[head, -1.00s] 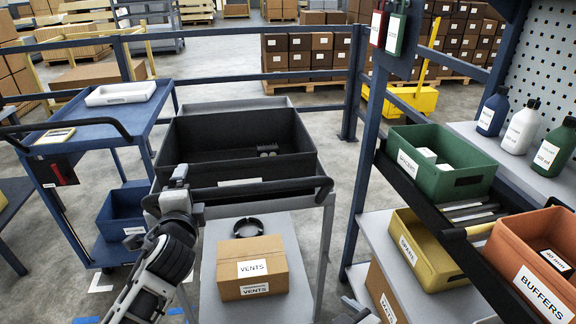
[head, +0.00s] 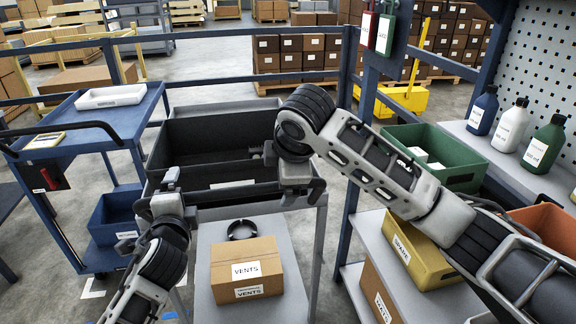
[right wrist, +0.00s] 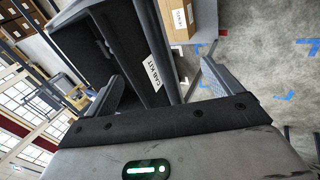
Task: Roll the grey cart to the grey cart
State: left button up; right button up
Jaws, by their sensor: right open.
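The grey cart (head: 275,235) stands in front of me with a large black bin (head: 190,132) on top and a dark push handle (head: 225,196) on the near side. A VENTS carton (head: 228,255) and a black ring lie on its lower shelf. My left gripper (head: 168,187) is at the handle's left part and appears closed on it; its fingertips are partly hidden. My right gripper (head: 296,180) is at the handle's right end. In the right wrist view my right gripper (right wrist: 160,72) is open, with the dark bar between its fingers and the bin's CAB KIT label (right wrist: 155,72) beyond.
A blue cart (head: 120,115) with a white tray stands close on the left. A blue-framed rack with green (head: 440,150) and yellow (head: 412,250) bins is close on the right. A blue rail (head: 215,80) runs behind the cart. A grey shelved trolley (head: 145,40) stands beyond it.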

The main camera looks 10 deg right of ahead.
jog(key=shift+n+g+h, duration=0.3)
jog(key=shift+n, duration=0.1)
jog(key=x, duration=0.7)
jog(key=shift+w+d+f, duration=0.25)
jog(key=shift+d, duration=0.05)
pick_arm(q)
jog(key=shift+c, duration=0.3)
grip_shut()
dwell(0.6)
pick_arm(e)
grip_shut()
dwell(1.2)
